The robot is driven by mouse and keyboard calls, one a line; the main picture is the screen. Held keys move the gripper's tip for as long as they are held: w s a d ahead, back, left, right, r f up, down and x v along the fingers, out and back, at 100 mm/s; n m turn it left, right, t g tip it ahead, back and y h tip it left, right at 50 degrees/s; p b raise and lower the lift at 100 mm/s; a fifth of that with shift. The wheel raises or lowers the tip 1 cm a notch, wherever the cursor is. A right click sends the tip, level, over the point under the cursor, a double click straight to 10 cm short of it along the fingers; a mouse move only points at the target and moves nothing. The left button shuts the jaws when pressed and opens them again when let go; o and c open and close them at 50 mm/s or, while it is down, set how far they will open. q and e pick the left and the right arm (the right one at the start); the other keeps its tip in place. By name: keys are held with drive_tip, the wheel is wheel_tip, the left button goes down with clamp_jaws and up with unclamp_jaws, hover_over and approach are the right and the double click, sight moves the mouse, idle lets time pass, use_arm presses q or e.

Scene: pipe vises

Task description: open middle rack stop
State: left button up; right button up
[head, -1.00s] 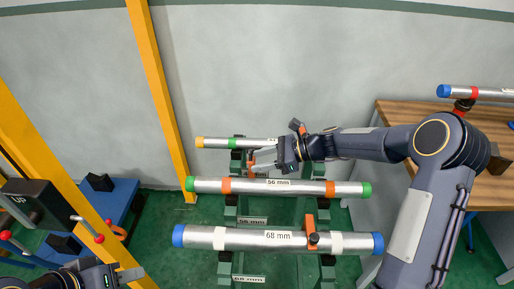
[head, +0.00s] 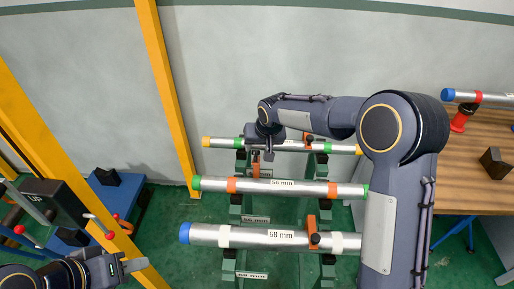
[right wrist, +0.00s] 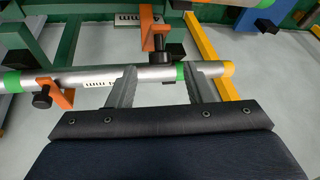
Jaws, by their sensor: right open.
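The middle pipe (head: 250,186), marked 56 mm, has green ends and orange bands and lies across the green rack (head: 327,215). An orange stop with a black knob, which I take for the middle rack stop (right wrist: 153,28), shows at the top of the right wrist view, between the back pipe and the middle pipe. My right gripper (head: 261,157) is open and empty just behind the middle pipe's left part. In the right wrist view its two fingers (right wrist: 160,88) are spread in front of the back pipe. My left gripper (head: 138,264) is at the lower left, away from the rack; its opening is unclear.
The back pipe (head: 285,145) has yellow ends; an orange stop (right wrist: 55,92) sits at it. The front pipe (head: 255,237), marked 68 mm, has an orange stop (head: 312,225) over it. A yellow post (head: 168,95) stands left, a wooden table (head: 470,190) right.

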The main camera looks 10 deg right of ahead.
sight(257, 151)
drive_tip(key=shift+x, duration=1.55)
clamp_jaws()
